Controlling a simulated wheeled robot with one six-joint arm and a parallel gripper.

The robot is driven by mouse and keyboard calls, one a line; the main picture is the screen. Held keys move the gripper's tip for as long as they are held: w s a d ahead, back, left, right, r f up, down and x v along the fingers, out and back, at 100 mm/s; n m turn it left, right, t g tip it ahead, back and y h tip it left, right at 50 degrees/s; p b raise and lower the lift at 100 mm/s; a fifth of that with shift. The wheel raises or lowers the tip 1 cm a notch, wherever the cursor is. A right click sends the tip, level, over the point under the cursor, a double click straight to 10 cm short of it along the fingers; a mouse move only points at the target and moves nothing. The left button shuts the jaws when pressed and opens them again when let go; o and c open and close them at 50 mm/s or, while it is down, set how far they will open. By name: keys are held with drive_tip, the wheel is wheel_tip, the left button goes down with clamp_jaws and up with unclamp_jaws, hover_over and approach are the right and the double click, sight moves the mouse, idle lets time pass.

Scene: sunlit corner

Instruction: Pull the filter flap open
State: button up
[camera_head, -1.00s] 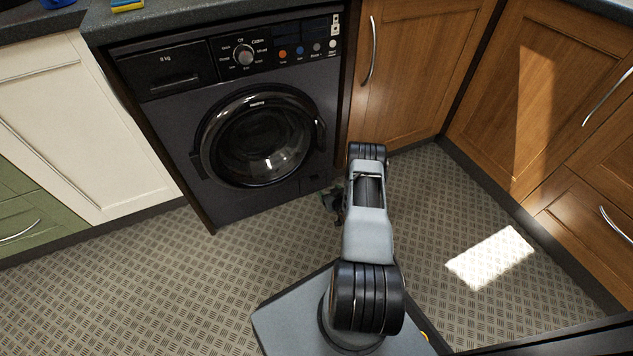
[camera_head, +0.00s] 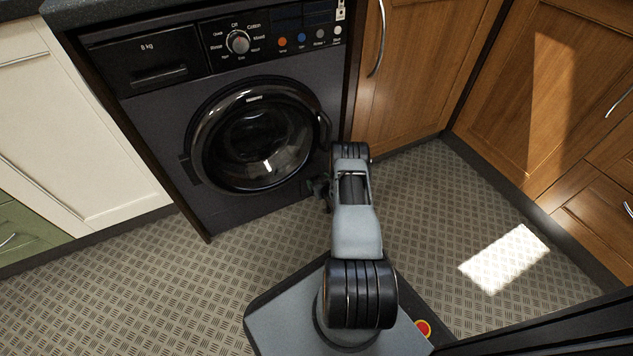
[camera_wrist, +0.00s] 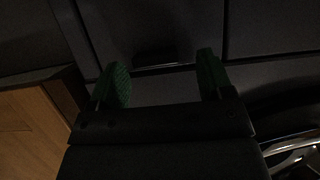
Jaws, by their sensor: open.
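The dark grey washing machine (camera_head: 225,215) stands ahead with its round door (camera_head: 258,135) shut. The filter flap is at its lower right front, mostly hidden behind my gripper (camera_head: 317,188) in the head view. In the dim wrist view the flap (camera_wrist: 150,20) looks like a flat dark panel with seams on both sides and a darker recess with a pale line at its lower edge. The flap looks shut. My gripper (camera_wrist: 162,62) is open and empty, its two green fingertips either side of that recess. I cannot tell whether they touch the panel.
A wooden cupboard (camera_head: 420,80) stands right of the machine, with more wooden units (camera_head: 560,110) at far right. A cream cupboard (camera_head: 75,135) is at left. The patterned floor (camera_head: 130,270) is clear, with a sunlit patch (camera_head: 505,258).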

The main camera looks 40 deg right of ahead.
drive_tip(key=shift+d, duration=0.2)
drive_tip(key=shift+c, duration=0.3)
drive_tip(key=shift+c, duration=0.8)
drive_tip(key=c, duration=1.1)
drive_tip(key=shift+o, duration=0.2)
drive_tip(key=shift+s, duration=0.15)
